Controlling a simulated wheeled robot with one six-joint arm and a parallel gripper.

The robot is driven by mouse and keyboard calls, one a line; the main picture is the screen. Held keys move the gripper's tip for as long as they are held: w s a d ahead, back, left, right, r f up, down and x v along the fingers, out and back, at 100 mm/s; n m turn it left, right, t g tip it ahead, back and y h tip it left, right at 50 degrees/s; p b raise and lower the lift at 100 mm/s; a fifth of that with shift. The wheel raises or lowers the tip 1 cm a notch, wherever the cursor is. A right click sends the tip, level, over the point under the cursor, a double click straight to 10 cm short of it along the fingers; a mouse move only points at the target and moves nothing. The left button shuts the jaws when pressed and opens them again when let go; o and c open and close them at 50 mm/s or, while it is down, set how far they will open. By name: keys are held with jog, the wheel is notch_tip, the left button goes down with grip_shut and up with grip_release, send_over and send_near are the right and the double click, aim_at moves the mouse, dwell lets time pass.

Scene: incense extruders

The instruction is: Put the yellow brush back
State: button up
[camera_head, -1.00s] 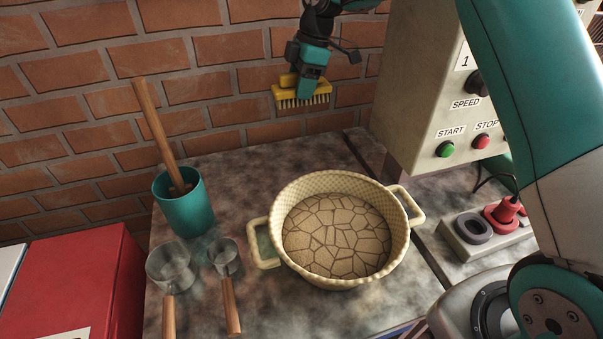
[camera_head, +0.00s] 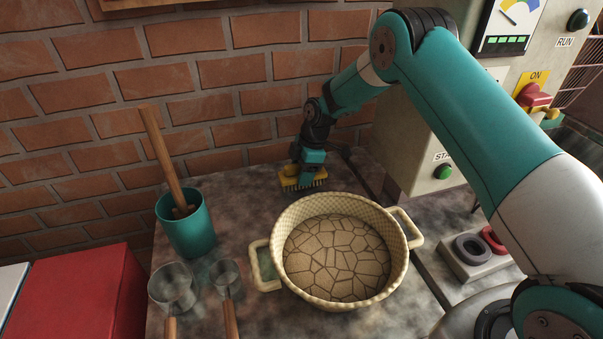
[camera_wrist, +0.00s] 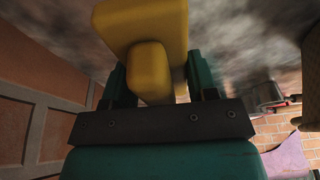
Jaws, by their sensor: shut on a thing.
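The yellow brush (camera_head: 291,182) is in my gripper (camera_head: 312,172), at the back of the stone-like counter, just behind the woven basket. Its bristles point down and are at or just above the counter; I cannot tell whether they touch. In the wrist view the yellow brush (camera_wrist: 150,70) shows its knob between the two teal fingers of my gripper (camera_wrist: 150,85), which is shut on it. Part of the bristles is hidden in the wrist view.
A cream woven basket (camera_head: 283,237) with two handles stands just in front of the brush. A teal cup (camera_head: 187,230) holding a wooden stick stands left. Two glass scoops (camera_head: 174,286) lie front left. A control box (camera_head: 405,150) stands right. The counter left of the brush is clear.

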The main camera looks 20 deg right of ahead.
jog(key=shift+f, duration=0.6)
jog(key=shift+f, duration=0.1)
jog(key=o, duration=0.9)
